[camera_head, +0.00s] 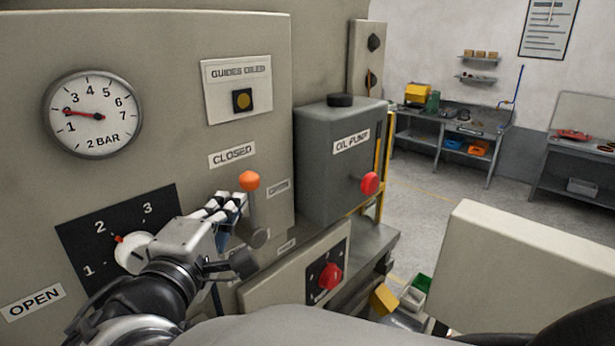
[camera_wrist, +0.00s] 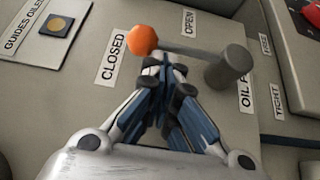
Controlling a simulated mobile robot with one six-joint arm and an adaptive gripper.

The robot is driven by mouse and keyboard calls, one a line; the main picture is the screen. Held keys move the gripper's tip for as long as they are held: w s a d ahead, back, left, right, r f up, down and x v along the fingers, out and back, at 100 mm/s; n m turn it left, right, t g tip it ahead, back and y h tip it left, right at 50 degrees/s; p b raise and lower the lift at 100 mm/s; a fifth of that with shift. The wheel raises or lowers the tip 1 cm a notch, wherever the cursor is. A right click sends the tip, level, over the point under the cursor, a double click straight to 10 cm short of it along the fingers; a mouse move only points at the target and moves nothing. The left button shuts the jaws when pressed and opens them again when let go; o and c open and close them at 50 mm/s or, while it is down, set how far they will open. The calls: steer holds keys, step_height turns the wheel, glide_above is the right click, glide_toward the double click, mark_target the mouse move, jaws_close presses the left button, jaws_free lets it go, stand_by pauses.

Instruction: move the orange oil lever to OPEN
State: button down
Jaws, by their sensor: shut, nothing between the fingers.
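The orange oil lever has an orange ball knob (camera_head: 249,181) on a thin grey rod, rising nearly upright from a dark round pivot (camera_head: 258,238) on the panel. In the wrist view the knob (camera_wrist: 142,40) lies beside the CLOSED label (camera_wrist: 112,58), and the rod runs right to the grey pivot (camera_wrist: 230,67). The OPEN label (camera_wrist: 189,23) is on the other side of the rod. My gripper (camera_head: 241,199) is shut and empty, just left of the rod below the knob. Its fingertips (camera_wrist: 158,62) appear close to the rod; I cannot tell whether they touch.
A grey oil pump box (camera_head: 335,165) with a red knob (camera_head: 370,184) stands right of the lever. A pressure gauge (camera_head: 93,114) and a black dial plate (camera_head: 120,235) are on the left. Another OPEN label (camera_head: 34,302) is at lower left. A red switch (camera_head: 329,276) sits below.

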steer(key=shift+w, duration=0.1)
steer(key=shift+w+d+r+g, duration=0.15)
steer(key=shift+w+d+g, duration=0.05)
steer(key=shift+g, duration=0.1)
